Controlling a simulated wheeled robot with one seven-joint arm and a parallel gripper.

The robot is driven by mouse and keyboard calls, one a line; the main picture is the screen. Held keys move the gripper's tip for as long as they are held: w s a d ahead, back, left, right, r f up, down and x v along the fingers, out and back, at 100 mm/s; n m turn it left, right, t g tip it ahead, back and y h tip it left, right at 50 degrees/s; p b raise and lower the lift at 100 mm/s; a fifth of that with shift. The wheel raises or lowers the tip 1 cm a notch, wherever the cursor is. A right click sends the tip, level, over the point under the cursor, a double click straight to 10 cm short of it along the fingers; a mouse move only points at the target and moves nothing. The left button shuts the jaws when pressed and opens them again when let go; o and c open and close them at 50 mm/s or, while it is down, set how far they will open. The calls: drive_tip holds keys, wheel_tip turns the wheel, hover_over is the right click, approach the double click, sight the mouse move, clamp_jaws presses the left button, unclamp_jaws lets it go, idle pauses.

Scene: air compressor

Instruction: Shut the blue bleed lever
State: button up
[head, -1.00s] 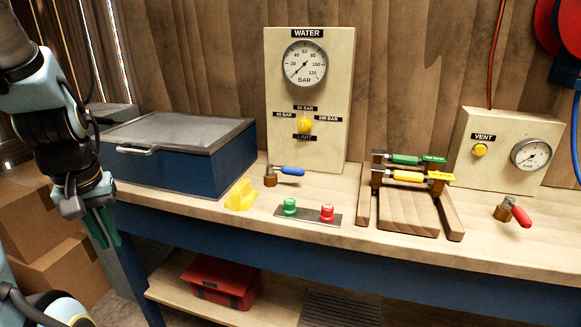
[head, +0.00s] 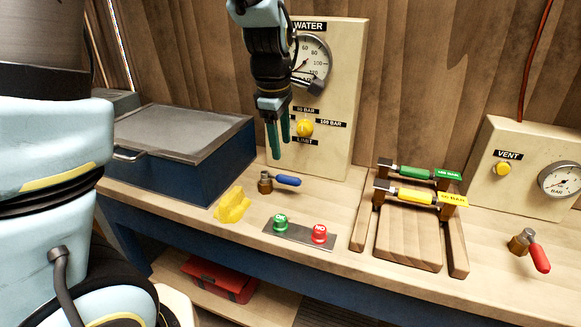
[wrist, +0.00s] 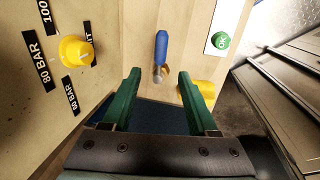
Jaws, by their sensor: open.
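The blue bleed lever (head: 287,181) sits on a brass valve (head: 265,183) on the bench, in front of the WATER panel. In the head view its handle points to the right. My gripper (head: 279,150) is open and empty, pointing down above the valve, in front of the panel. In the wrist view the blue lever (wrist: 161,48) shows beyond and between the green fingertips (wrist: 159,72), apart from them. The valve body is partly visible below the handle there.
The WATER panel (head: 345,100) with its yellow knob (head: 305,128) stands close behind my gripper. A yellow object (head: 232,205), green button (head: 280,223) and red button (head: 319,233) are near the lever. A blue box (head: 185,150) stands left; a wooden rack (head: 410,245) stands right.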

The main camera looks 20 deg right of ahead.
sight(285, 176)
drive_tip(key=f, duration=0.3)
drive_tip(key=w+f, duration=0.1)
drive_tip(key=f, duration=0.2)
drive_tip(key=d+f+p, duration=0.1)
drive_tip(key=f, duration=0.3)
drive_tip(key=shift+w+d, duration=0.1)
drive_tip(key=shift+w, duration=0.15)
clamp_jaws()
idle(1.0)
